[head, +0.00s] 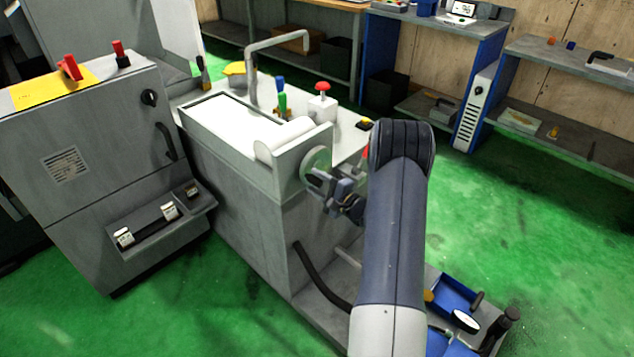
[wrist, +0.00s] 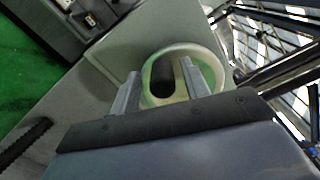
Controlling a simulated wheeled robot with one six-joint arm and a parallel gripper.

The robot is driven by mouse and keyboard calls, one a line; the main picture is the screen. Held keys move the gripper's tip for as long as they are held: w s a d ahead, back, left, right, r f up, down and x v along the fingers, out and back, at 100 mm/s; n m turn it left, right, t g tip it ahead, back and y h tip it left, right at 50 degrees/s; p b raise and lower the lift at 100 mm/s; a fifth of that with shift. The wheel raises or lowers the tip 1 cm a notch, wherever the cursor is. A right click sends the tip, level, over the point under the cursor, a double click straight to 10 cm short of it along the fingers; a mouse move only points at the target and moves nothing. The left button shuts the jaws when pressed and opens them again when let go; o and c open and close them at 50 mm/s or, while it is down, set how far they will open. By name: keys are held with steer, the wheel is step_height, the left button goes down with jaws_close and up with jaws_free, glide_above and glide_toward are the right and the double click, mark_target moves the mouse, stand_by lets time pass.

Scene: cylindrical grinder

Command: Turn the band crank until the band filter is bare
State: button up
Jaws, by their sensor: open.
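The band filter is a grey box unit whose top carries a white band (head: 228,118), with a white roll (head: 284,138) at its near right end. The band looks white over the visible top. The band crank shows as a round pale disc (head: 313,164) on the unit's right end face. In the wrist view the disc (wrist: 212,66) appears as a pale ring around a dark and green middle. My gripper (head: 318,190) is open beside the disc. Its two fingers (wrist: 158,88) show in front of the ring. I cannot tell whether a crank handle is between them.
A red button (head: 322,88) on a white box, and green and blue nozzles (head: 282,103), stand behind the band. A bent grey pipe (head: 278,45) rises over it. A grey cabinet (head: 95,150) is at left. A blue tray (head: 450,297) sits low at right. Green floor is free at right.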

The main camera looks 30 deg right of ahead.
steer(key=shift+w+r, duration=0.1)
steer(key=shift+w, duration=0.45)
steer(key=shift+a, duration=0.1)
steer(key=shift+s, duration=0.1)
jaws_close()
steer(key=shift+b, duration=0.3)
